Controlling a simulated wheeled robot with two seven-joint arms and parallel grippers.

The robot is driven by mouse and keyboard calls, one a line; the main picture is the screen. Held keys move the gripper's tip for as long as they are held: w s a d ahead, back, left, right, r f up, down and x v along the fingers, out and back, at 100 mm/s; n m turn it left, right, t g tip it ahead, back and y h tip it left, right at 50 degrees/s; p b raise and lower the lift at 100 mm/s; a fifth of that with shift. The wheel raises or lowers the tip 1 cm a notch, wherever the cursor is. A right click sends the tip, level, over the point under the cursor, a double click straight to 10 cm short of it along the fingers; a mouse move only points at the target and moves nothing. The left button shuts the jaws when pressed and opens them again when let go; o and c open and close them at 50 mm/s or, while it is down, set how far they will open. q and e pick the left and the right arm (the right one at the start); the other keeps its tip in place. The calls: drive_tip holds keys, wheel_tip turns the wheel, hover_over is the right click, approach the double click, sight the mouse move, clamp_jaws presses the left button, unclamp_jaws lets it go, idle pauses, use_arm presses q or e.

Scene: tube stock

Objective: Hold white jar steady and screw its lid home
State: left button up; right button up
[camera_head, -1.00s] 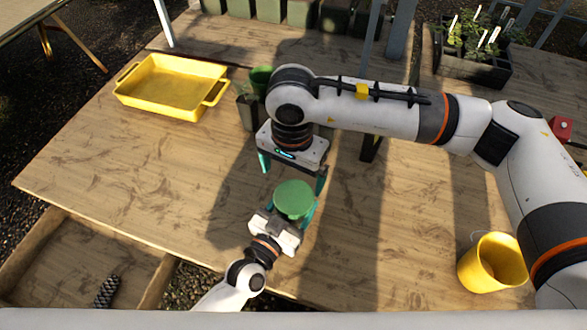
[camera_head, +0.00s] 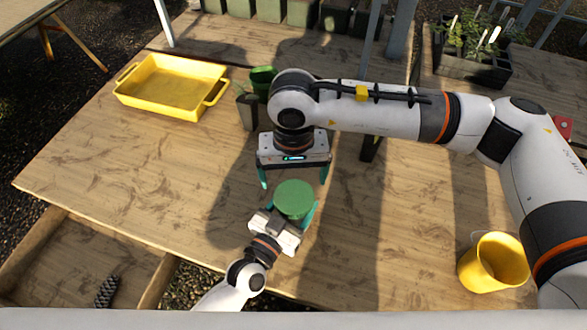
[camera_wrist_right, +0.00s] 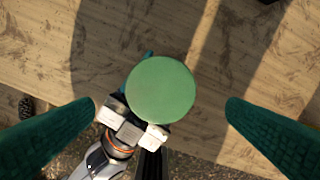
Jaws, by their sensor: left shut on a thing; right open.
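A round green lid (camera_head: 294,199) sits over the jar, near the middle front of the table. The white jar's body is hidden beneath the lid in both views. My left gripper (camera_head: 290,215) is shut around the jar from the front, below the lid. My right gripper (camera_head: 294,180) is open and points down, just behind and above the lid, not touching it. In the right wrist view, the green lid (camera_wrist_right: 161,90) lies between the two spread teal fingers, with clear space on both sides.
A yellow tray (camera_head: 128,101) lies at the back left, and a yellow bucket (camera_head: 491,263) stands at the front right. Green pots (camera_head: 262,80) stand behind my right gripper. A seedling tray (camera_head: 473,67) is at the back right. The wood left of the jar is clear.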

sight(293, 196)
wheel_tip(293, 196, down, 7)
drive_tip(key=shift+r, duration=0.1)
idle(0.4)
drive_tip(key=c, duration=1)
drive_tip(key=m, duration=0.4)
drive_tip(key=shift+m, duration=0.4)
drive_tip(key=m, duration=0.9)
drive_tip(key=shift+m, duration=0.4)
drive_tip(key=m, duration=0.5)
